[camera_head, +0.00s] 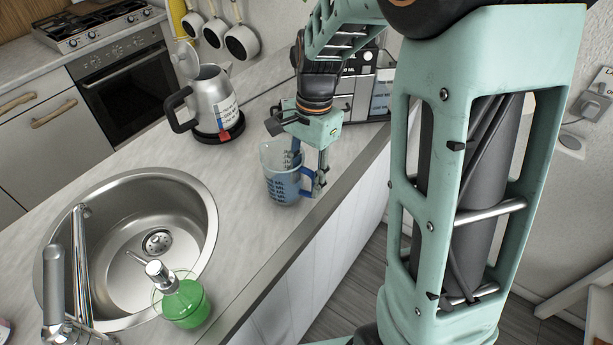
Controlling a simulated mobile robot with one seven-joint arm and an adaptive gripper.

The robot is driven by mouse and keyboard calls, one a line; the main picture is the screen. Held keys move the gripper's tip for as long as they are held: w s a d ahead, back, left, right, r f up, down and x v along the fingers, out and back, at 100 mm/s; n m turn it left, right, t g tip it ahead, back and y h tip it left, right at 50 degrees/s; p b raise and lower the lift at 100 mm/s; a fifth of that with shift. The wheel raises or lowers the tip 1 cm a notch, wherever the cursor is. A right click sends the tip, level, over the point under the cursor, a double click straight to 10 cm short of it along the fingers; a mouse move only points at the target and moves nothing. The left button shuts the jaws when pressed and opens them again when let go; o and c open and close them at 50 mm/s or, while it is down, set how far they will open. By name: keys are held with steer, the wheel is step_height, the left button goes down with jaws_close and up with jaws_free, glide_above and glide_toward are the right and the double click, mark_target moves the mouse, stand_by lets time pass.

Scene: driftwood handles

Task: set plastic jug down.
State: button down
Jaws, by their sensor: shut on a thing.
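A clear bluish plastic jug (283,180) with dark printed markings is upright at the counter (250,234), near its front edge. My gripper (306,178) points down from above and is shut on the jug, at its right side by the blue handle. One finger appears inside the jug and the other outside by the handle. The jug's base looks at or very close to the counter top; I cannot tell whether it touches.
A steel kettle (213,95) with its lid open stands behind the jug. A round sink (133,225) with a tap (78,260) and a green soap dispenser (184,303) are at the left. A toaster-like appliance (362,90) is behind my gripper. Counter between sink and jug is clear.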

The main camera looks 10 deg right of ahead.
steer(key=shift+f, duration=0.1)
steer(key=c, duration=1.3)
jaws_free()
step_height(320, 180, up, 12)
steer(key=w+d, duration=0.1)
